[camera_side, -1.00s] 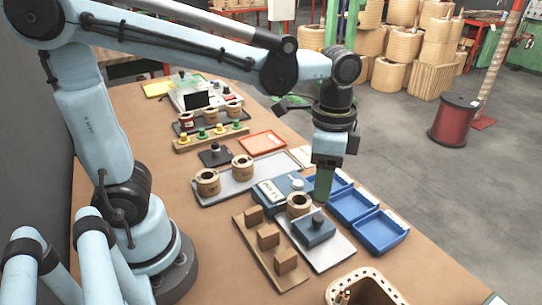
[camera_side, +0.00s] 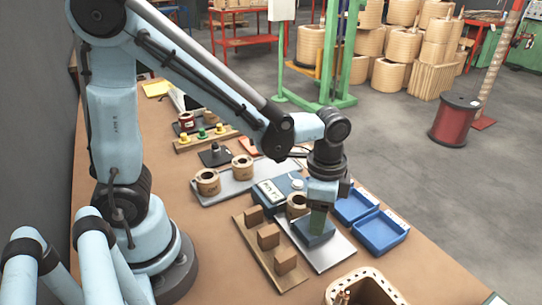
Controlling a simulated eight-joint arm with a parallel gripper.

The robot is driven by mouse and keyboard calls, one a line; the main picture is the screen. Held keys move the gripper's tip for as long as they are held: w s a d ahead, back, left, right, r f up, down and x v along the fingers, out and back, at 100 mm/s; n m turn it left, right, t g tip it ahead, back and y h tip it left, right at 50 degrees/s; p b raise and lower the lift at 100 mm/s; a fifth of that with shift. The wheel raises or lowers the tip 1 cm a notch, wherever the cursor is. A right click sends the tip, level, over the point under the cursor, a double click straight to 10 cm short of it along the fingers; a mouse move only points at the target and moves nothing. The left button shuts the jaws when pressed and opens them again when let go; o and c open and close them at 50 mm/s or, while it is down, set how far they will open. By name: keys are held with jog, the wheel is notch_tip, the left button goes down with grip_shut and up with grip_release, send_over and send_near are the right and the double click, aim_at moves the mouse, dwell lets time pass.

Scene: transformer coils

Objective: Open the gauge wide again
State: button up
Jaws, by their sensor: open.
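The gauge (camera_side: 270,190) is a blue-grey unit with a small display, at the upper end of a metal plate (camera_side: 331,257). Its separate blue block (camera_side: 314,239) sits lower on the plate. A tan wound coil (camera_side: 296,205) stands between the unit and the block, partly hidden by my gripper; I cannot tell whether it touches either. My gripper (camera_side: 318,222) points down over the blue block and is open. It hides the dark knob on top of the block, and I cannot tell whether the fingers touch it.
Blue trays (camera_side: 380,232) lie right of the gauge. A wooden rack with brown blocks (camera_side: 268,237) lies to its left. Two coils (camera_side: 207,182) stand on a grey tray behind. A tan perforated bin (camera_side: 362,289) stands at the front edge.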

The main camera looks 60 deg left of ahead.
jog(key=shift+c, duration=0.4)
grip_shut()
jog(key=shift+d, duration=1.7)
jog(key=shift+o, duration=0.4)
grip_release()
jog(key=shift+r, duration=0.1)
